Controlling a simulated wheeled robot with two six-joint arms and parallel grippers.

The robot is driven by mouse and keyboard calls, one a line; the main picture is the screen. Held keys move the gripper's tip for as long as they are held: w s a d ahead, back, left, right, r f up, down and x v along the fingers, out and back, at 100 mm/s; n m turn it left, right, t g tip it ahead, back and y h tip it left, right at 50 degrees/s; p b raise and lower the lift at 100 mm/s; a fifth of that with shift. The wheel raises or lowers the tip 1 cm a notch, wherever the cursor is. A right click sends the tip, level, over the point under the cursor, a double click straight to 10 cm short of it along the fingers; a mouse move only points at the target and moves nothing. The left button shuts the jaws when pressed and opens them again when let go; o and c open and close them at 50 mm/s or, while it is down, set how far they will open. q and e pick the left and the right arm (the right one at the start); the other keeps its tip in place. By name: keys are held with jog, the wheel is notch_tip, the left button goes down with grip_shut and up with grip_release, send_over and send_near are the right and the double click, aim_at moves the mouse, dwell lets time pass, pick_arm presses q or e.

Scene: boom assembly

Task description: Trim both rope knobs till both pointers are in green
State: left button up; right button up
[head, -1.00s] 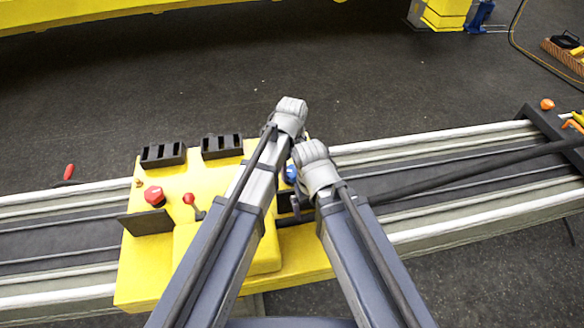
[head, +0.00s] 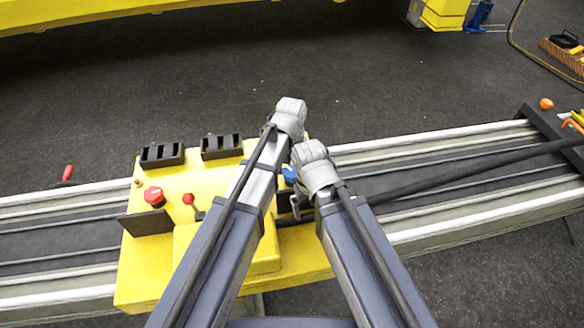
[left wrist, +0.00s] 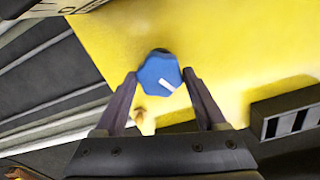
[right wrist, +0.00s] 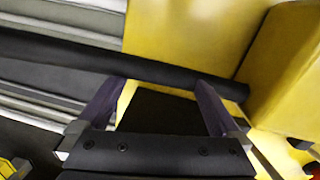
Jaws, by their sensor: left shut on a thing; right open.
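A blue knob with a white mark (left wrist: 160,72) stands on the yellow console (left wrist: 225,45). My left gripper (left wrist: 160,75) is shut on this knob, with a finger at each side. A blue piece also shows in the head view (head: 289,175), partly behind my arms. My right gripper (right wrist: 161,84) is open, its fingers near a long black bar (right wrist: 70,58) and a dark recess of the console; nothing is visibly gripped. A second rope knob, the pointers and any green zone cannot be made out.
Two black slotted blocks (head: 163,155) (head: 221,146) stand on the console's far edge. A red mushroom knob (head: 153,196) and a small red-topped lever (head: 189,200) are on its left. Grey rails (head: 450,150) run to both sides. My two wrists are close together.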

aim_at(291, 171)
pick_arm(q)
jog(key=shift+a+m, duration=0.15)
jog(key=shift+m, duration=0.65)
jog(key=o, duration=1.3)
pick_arm(e)
jog(key=shift+a, duration=0.1)
pick_arm(q)
jog(key=shift+r, duration=0.1)
pick_arm(e)
jog(key=shift+r, duration=0.1)
pick_arm(q)
notch_tip(291, 171, up, 8)
jog(key=p, duration=0.8)
jog(key=shift+f, duration=0.2)
pick_arm(e)
notch_tip(291, 171, up, 8)
pick_arm(q)
jog(key=shift+f, duration=0.15)
pick_arm(e)
jog(key=shift+f, duration=0.3)
